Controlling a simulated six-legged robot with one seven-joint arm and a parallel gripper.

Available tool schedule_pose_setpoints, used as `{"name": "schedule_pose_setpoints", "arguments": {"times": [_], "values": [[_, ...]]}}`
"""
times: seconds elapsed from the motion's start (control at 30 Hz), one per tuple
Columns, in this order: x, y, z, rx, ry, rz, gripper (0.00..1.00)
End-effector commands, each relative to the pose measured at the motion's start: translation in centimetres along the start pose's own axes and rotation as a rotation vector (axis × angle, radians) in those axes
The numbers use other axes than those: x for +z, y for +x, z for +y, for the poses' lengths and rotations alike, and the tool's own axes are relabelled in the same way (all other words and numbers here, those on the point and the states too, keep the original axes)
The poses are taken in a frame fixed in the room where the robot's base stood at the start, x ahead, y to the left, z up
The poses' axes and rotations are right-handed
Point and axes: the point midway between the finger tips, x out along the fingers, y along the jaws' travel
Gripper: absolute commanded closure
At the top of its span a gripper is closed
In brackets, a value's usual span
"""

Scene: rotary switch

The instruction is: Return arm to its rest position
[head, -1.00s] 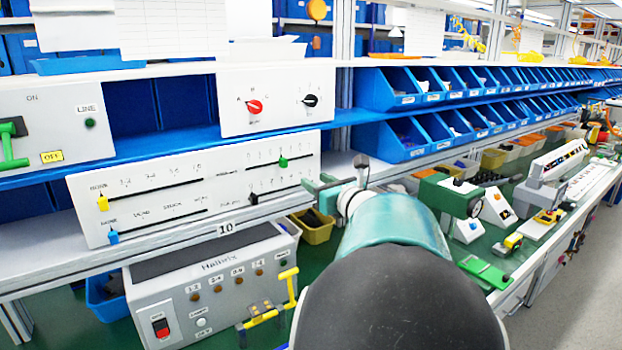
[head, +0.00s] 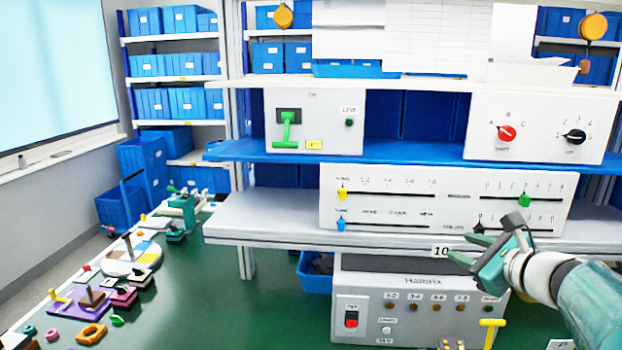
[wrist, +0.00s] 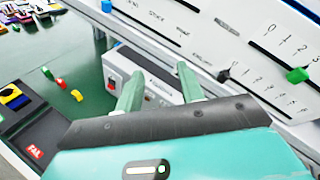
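My gripper (head: 468,248) is at the lower right of the head view, in front of the lower edge of the slider panel (head: 400,205). Its two green fingers point left and stand apart with nothing between them. The wrist view also shows the gripper (wrist: 158,85) open and empty, with the panel beyond it. The rotary switch panel (head: 540,108) is on the upper shelf, above and beyond the gripper. It carries a red knob (head: 506,133) and a black knob (head: 575,137). The gripper is apart from both knobs.
A grey control box (head: 415,300) stands below the shelf, under the gripper. A panel with a green lever (head: 288,130) is at upper left. Several small parts lie on the green bench (head: 215,300) at left; its middle is clear.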

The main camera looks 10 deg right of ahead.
Motion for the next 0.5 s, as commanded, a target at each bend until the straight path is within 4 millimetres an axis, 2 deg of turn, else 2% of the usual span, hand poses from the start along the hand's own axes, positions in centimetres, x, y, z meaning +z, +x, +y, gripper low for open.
{"name": "schedule_pose_setpoints", "arguments": {"times": [0.03,0.2,0.3,0.4,0.5], "values": [[1.5,0.7,3.4,0.09,-0.125,0.006,0.62],[3.9,0.7,14.3,0.397,-0.626,0.019,0.62],[4.3,-0.5,19.6,0.557,-0.937,0.002,0.62],[3.9,-2.3,23.8,0.7,-1.258,-0.028,0.62],[3.3,-4.2,26.9,0.825,-1.588,-0.069,0.62]]}}
